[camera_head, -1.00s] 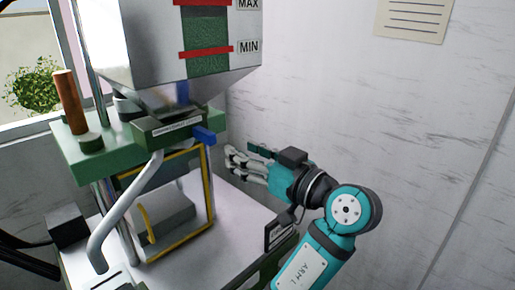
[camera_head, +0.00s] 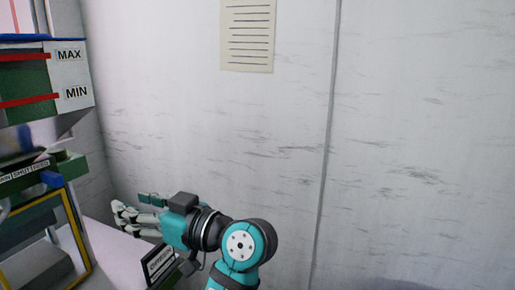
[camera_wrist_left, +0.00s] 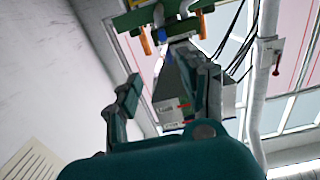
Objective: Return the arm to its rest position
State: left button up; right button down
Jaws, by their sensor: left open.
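My left arm is teal and black and comes up from the bottom of the head view. My left gripper (camera_head: 124,214) points left at its end, with its fingers apart and nothing visible between them. It is to the right of the machine, clear of it, in front of the pale wall. In the left wrist view the two dark fingers (camera_wrist_left: 165,98) stand apart with no object gripped. My right gripper is not in view.
The machine's hopper (camera_head: 72,75) with MAX and MIN marks stands at the left edge, above a yellow-edged guard frame (camera_head: 78,240). The wall (camera_head: 420,130) with a paper notice (camera_head: 247,35) fills the right.

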pick_arm(q)
jog(key=w+d+f+m+t+h, duration=0.25)
jog(key=w+f+m, duration=0.35)
jog(key=f, duration=0.5)
jog(key=w+d+f+m+t+h, duration=0.1)
jog(key=w+f+m+t+h, duration=0.15)
jog(key=w+f+m, duration=0.6)
jog(key=s+d+f+m+g+h, duration=0.1)
jog(key=s+f+m+g+h, duration=0.3)
jog(key=f, duration=1.3)
jog(key=s+f+n+h, duration=0.1)
jog(key=s+f+h, duration=0.3)
jog(key=f, duration=1.3)
jog(key=s+a+f+g+h, duration=0.15)
jog(key=s+f+g, duration=0.25)
jog(key=s+f, duration=1.9)
jog(key=s+a+f+g, duration=0.1)
jog(key=s+f, duration=0.1)
jog(key=s, duration=0.6)
jog(key=s+a+f+n+g+h, duration=0.1)
jog(key=s+a+f, duration=0.1)
jog(key=s, duration=0.7)
jog(key=s+a+f+g+h, duration=0.1)
jog(key=s+a+f, duration=0.1)
jog(key=s, duration=0.7)
jog(key=shift+f+n, duration=0.35)
jog(key=shift+f, duration=0.2)
